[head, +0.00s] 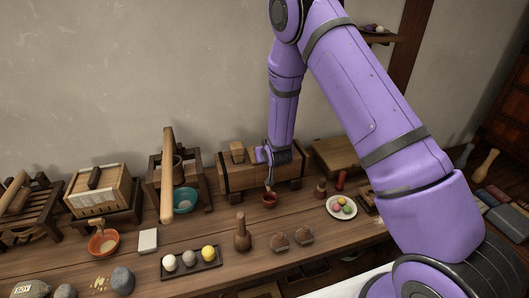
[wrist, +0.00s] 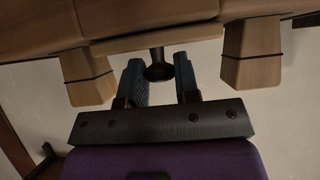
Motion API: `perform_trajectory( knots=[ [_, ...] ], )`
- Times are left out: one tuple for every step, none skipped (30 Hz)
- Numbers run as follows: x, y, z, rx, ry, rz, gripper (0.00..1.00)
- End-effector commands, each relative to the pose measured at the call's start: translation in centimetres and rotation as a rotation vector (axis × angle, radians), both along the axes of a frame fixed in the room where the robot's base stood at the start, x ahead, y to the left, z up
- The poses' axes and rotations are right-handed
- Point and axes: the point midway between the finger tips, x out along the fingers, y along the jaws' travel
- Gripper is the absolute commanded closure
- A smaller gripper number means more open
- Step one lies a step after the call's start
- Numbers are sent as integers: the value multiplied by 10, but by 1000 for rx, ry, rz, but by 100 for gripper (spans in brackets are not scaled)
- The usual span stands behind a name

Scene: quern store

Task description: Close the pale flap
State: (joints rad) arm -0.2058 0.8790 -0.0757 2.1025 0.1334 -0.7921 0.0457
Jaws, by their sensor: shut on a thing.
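In the wrist view a pale wooden strip (wrist: 140,40), which looks like the pale flap, runs between two wooden blocks, with a dark round knob (wrist: 158,70) on it. The two blue-grey fingers of my gripper (wrist: 160,66) are either side of the knob, shut on it. There the flap and knob cannot be made out behind my gripper, and how far the flap stands open cannot be told.
A stand with a teal bowl (head: 186,199) and a tall wooden handle (head: 167,170) is close on the left. The wall is close behind.

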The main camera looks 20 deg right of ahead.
Motion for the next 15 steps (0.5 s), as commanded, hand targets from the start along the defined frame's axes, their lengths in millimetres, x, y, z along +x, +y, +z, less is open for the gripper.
perform_trajectory(
  knots=[
    [-9, 0, -11, -2, 32, 1, 100],
    [-9, 0, -11, -2, 32, 1, 100],
    [-9, 0, -11, -2, 32, 1, 100],
    [-9, 0, -11, -2, 32, 1, 100],
    [-9, 0, -11, -2, 32, 1, 100],
    [-9, 0, -11, -2, 32, 1, 100],
    [-9, 0, -11, -2, 32, 1, 100],
    [-9, 1, -11, -2, 32, 1, 68],
    [-9, 1, -11, -2, 32, 1, 59],
    [-9, 1, -11, -2, 32, 1, 52],
    [-9, 1, -11, -1, 32, 2, 51],
    [-9, 1, -11, -2, 32, 1, 47],
    [-9, 0, -11, -2, 32, 1, 47],
    [-9, 0, -11, -2, 32, 1, 47],
    [-9, 0, -11, -2, 32, 0, 47]
  ],
)
